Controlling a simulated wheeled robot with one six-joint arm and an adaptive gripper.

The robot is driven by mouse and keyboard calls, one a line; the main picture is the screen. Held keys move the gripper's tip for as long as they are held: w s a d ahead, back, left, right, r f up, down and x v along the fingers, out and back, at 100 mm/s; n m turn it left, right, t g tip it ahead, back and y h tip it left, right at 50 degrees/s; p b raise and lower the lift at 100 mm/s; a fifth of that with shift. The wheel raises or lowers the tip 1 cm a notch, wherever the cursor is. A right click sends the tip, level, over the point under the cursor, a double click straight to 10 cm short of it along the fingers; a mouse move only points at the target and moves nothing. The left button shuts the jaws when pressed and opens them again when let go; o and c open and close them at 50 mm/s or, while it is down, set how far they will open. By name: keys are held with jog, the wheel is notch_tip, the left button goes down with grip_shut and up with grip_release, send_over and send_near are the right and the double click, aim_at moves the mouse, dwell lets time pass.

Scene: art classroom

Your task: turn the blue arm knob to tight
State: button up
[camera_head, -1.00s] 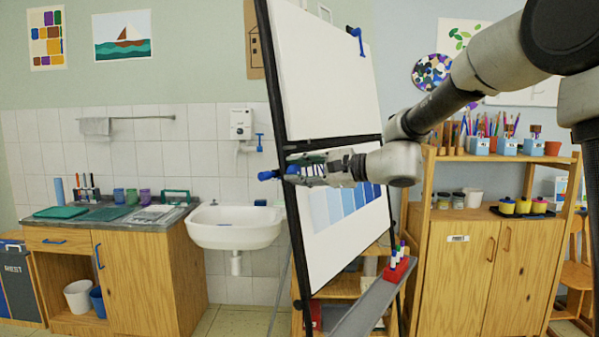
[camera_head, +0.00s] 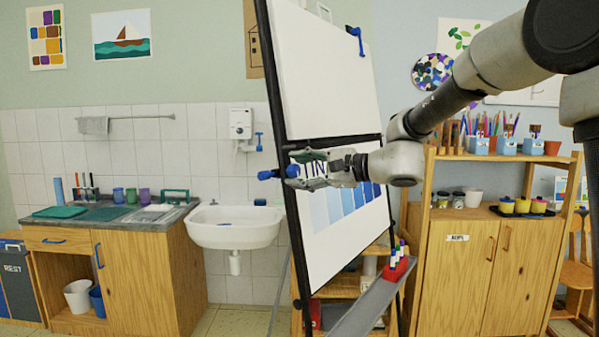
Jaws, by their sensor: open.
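The blue arm knob (camera_head: 267,174) sticks out at the left edge of the black-framed easel (camera_head: 283,120), about halfway up. A second blue part (camera_head: 292,170) shows just right of it, partly between my fingers. My gripper (camera_head: 298,170) comes in from the right, level with the knob. Its two fingers are apart, one above and one below the blue part. I cannot tell whether they touch it. The "tight" marking is not legible; part of some lettering on the easel panel shows behind the gripper.
A blue clamp (camera_head: 357,40) sits at the easel's top. A tray with markers (camera_head: 397,262) juts out below. A white sink (camera_head: 235,228) and wooden counter stand at left. A shelf with pots and brushes (camera_head: 490,145) stands behind my arm at right.

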jog(key=v, duration=1.1)
jog(key=shift+d, duration=0.3)
jog(key=shift+s, duration=0.15)
jog(key=s+d+f+n+g+h, duration=0.2)
jog(key=s+d+f+n+h, duration=0.1)
jog(key=s+d+f, duration=0.3)
jog(key=s+d+f+n+g+h, duration=0.2)
jog(key=s+d+f+g+h, duration=0.15)
jog(key=s+f, duration=0.4)
jog(key=s+d+n+t+h, duration=0.1)
jog(key=s+d+n+h, duration=0.2)
jog(key=s+d, duration=0.3)
jog(key=s+d+n+t+h, duration=0.1)
jog(key=s+d+n+h, duration=0.2)
jog(key=d, duration=0.7)
jog(key=shift+s+d+f+t+h, duration=0.25)
jog(key=shift+s+f+t+h, duration=0.1)
jog(key=shift+s+h, duration=1.1)
jog(key=shift+s, duration=0.15)
